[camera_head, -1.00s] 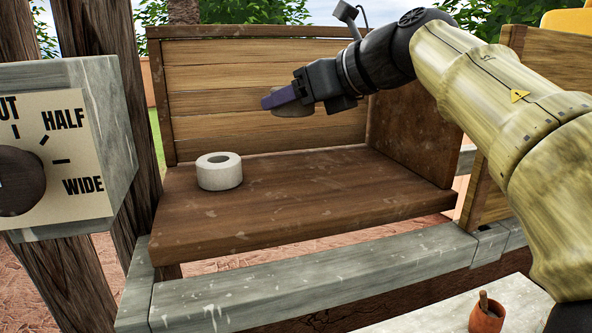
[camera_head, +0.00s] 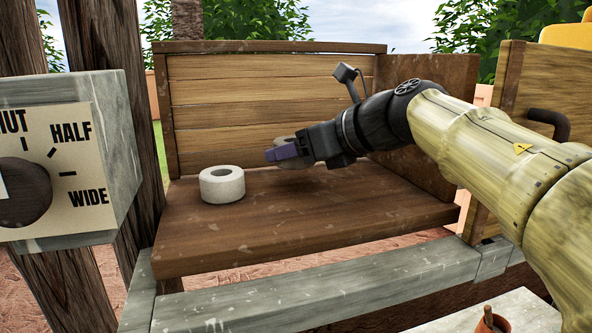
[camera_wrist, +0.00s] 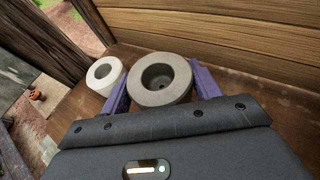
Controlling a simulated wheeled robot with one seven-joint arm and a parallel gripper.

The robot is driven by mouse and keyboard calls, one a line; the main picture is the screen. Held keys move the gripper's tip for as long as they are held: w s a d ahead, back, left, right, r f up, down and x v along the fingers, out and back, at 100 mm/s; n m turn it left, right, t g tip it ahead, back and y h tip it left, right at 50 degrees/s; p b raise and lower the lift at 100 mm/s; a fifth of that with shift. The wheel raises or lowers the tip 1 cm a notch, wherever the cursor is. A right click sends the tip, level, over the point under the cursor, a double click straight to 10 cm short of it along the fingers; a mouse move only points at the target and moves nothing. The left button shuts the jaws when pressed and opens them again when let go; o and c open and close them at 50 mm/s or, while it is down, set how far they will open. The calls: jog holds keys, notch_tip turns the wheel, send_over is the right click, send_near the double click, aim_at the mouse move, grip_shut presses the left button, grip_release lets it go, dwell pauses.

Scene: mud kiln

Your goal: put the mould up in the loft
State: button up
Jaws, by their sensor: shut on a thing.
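My gripper (camera_head: 280,153) has purple fingers and is shut on a round grey mould (camera_head: 296,165), mostly hidden behind the fingers in the head view. In the wrist view the mould (camera_wrist: 144,93) shows as a thick disc with a round hollow, between the two fingers. It is held low over the board of the wooden loft (camera_head: 330,222), which has a plank back and side; I cannot tell whether it touches the board. A pale ring-shaped piece (camera_head: 222,185) stands on the loft board, left of the held mould; it also shows in the wrist view (camera_wrist: 104,76).
A grey dial box (camera_head: 70,150) and dark posts stand at the left. The loft's right side wall (camera_head: 430,110) is behind my arm. A wooden panel with a dark handle (camera_head: 550,122) is at the right. The front and right of the loft board are clear.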

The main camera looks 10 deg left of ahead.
aim_at(296, 186)
jog(key=shift+f, duration=1.95)
jog(key=shift+f, duration=0.15)
jog(key=o, duration=1.1)
jog(key=shift+d+r, duration=0.2)
jog(key=b+v, duration=0.2)
jog(key=v, duration=0.9)
jog(key=shift+s+d+r+b, duration=0.15)
jog(key=shift+d+r+b, duration=0.1)
jog(key=shift+b, duration=0.15)
